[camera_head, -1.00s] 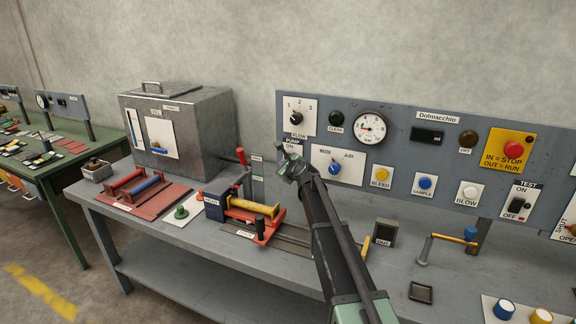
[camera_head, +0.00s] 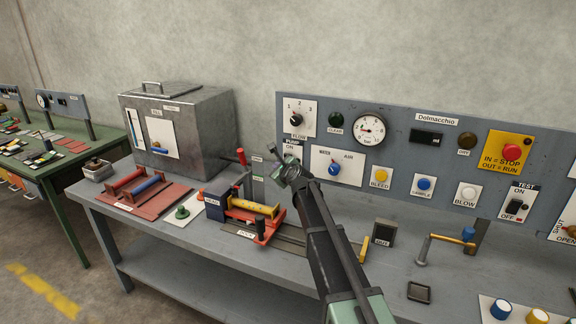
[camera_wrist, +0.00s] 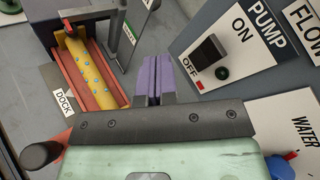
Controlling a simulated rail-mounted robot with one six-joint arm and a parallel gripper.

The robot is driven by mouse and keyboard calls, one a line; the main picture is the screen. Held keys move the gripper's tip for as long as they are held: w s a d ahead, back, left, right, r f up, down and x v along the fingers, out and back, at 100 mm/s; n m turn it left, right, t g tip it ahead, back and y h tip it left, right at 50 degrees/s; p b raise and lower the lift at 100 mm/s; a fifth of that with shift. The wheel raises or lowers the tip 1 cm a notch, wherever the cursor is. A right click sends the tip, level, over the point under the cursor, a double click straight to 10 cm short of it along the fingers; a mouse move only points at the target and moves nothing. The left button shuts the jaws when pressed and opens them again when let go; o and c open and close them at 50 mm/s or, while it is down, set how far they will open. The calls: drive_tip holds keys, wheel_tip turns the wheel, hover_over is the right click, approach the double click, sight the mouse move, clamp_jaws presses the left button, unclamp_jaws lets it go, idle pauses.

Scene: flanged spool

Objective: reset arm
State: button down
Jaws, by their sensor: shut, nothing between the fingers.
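My gripper (camera_head: 283,163) is shut and empty, in front of the lower left of the grey control panel (camera_head: 390,108). In the wrist view its purple fingers (camera_wrist: 155,78) are together, with nothing between them. They are above the bench, between the red dock (camera_wrist: 88,85) and the PUMP switch (camera_wrist: 208,50), touching neither. A yellow spool with blue dots (camera_wrist: 86,72) lies in the dock, and it also shows in the head view (camera_head: 250,207). My forearm crosses in front of the panel and hides part of the bench.
A grey metal box (camera_head: 205,122) stands at the back left of the bench. A red rack (camera_head: 143,193) holds a red and a blue spool. A crank handle (camera_head: 450,242) stands to the right of my arm. The WATER/AIR knob (camera_head: 334,168) is close to my gripper's right.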

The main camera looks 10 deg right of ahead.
drive_tip(key=s+a+f+n+g, duration=0.1)
drive_tip(key=s+f+n+g, duration=0.35)
drive_tip(key=s+n, duration=0.5)
drive_tip(key=s+a+f+n+g, duration=0.1)
drive_tip(key=s+f+n+g, duration=0.35)
drive_tip(key=s+n, duration=0.5)
drive_tip(key=s+d+f+n+g+h, duration=0.1)
drive_tip(key=s+n+g, duration=0.1)
drive_tip(key=s, duration=1)
drive_tip(key=s+d+f+n+g+h, duration=0.2)
drive_tip(key=s+n, duration=0.3)
drive_tip(key=s, duration=0.7)
drive_tip(key=shift+s+f+g, duration=0.2)
drive_tip(key=shift+s+g, duration=0.15)
drive_tip(key=shift+g, duration=0.35)
